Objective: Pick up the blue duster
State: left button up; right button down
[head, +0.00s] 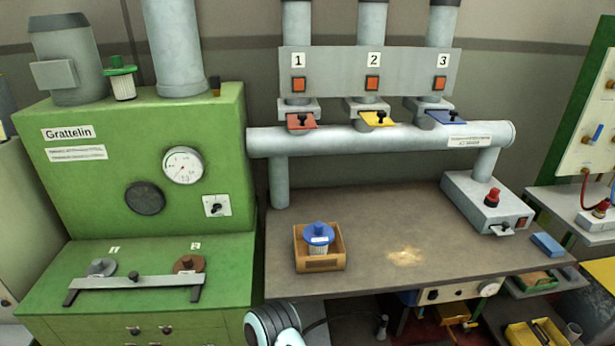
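A blue block (547,244), which looks like the blue duster, lies flat near the right end of the grey-brown worktop (370,215). It sits just right of a grey box with a red knob (487,205), and nothing covers it. Neither of my grippers shows in the head view. A rounded white and dark part with a teal ring at the bottom edge looks like part of my arm; its gripper is out of sight.
A wooden box (320,265) holding a blue-topped filter (319,235) stands on the worktop's left. A pale dusty patch (405,256) lies mid-worktop. A grey pipe (370,140) crosses above the back. Shelves with a yellow bin (535,334) sit below right.

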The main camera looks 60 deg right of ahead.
aim_at(551, 247)
jog(key=z, duration=3.6)
jog(key=i+l+u, duration=0.2)
jog(key=i+l, duration=0.35)
jog(key=i+l+u, duration=0.15)
jog(key=i+l, duration=0.45)
jog(key=i+l+u, duration=0.2)
jog(key=i+l, duration=0.35)
jog(key=l, duration=0.2)
